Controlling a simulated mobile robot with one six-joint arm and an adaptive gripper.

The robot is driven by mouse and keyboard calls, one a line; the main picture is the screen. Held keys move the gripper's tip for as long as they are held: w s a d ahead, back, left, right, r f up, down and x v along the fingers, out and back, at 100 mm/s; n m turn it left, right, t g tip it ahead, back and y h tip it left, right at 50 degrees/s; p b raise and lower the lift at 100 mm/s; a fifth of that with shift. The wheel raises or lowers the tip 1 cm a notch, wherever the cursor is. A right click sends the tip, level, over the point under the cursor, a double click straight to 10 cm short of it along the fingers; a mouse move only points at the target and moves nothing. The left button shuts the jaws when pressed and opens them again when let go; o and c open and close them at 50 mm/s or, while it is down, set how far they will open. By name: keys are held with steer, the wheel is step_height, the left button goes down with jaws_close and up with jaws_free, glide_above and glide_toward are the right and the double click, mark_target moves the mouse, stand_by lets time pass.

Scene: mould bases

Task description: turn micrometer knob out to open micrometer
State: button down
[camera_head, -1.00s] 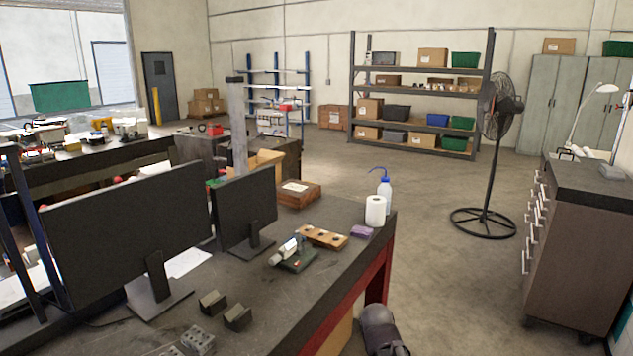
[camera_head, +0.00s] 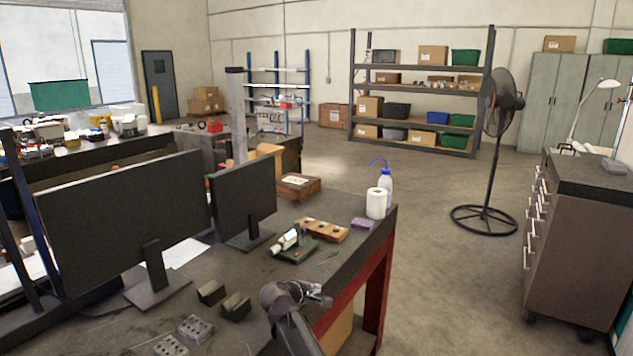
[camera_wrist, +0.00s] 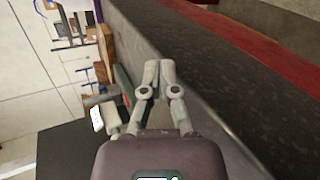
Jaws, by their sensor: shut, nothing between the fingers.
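The micrometer (camera_head: 286,240) is a small pale barrel on a dark green base (camera_head: 297,254), on the dark workbench. Its knob is too small to make out clearly. In the wrist view, tilted on its side, a grey and white barrel that looks like the micrometer (camera_wrist: 104,98) shows left of my fingers, with a green base (camera_wrist: 124,82) beside it. My gripper (camera_head: 322,298) is over the bench's front edge, nearer the camera than the micrometer and apart from it. Its fingertips (camera_wrist: 160,70) are together and empty.
Behind the micrometer lie a wooden block with holes (camera_head: 322,230), a purple block (camera_head: 363,223), a paper roll (camera_head: 376,203) and a wash bottle (camera_head: 386,184). Dark V-blocks (camera_head: 236,306) and two monitors (camera_head: 125,215) stand to the left. Bench space around the micrometer's front is clear.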

mark_target(274, 250)
steer(key=w+a+r+n+t, duration=0.1)
steer(key=a+n, duration=0.1)
steer(key=a, duration=0.3)
steer(key=w+a+r+n+t+y+b, duration=0.1)
steer(key=a+r+n+t, duration=0.1)
steer(key=a, duration=0.3)
steer(key=w+a+r+n+t, duration=0.1)
steer(key=a+n+t, duration=0.1)
steer(key=a, duration=0.3)
steer(key=shift+w+r+y, duration=0.15)
steer(key=shift+w+y, duration=0.15)
steer(key=shift+w, duration=0.1)
steer(key=shift+a+r+n, duration=0.2)
steer(key=shift+a+n, duration=0.3)
steer(key=shift+w+d, duration=0.65)
steer(key=shift+w, duration=0.35)
steer(key=shift+w+d, duration=0.65)
steer(key=shift+w, duration=0.35)
steer(key=shift+w+d, duration=0.65)
steer(key=shift+w, duration=0.35)
steer(key=shift+w+a, duration=0.15)
steer(key=shift+a, duration=0.15)
steer(key=shift+w+a+r, duration=0.1)
steer(key=shift+a+r, duration=0.1)
steer(key=shift+r, duration=0.25)
steer(key=shift+d+p, duration=0.1)
steer(key=shift+p, duration=0.2)
steer(key=shift+s+d+r, duration=0.2)
steer(key=shift+d, duration=0.05)
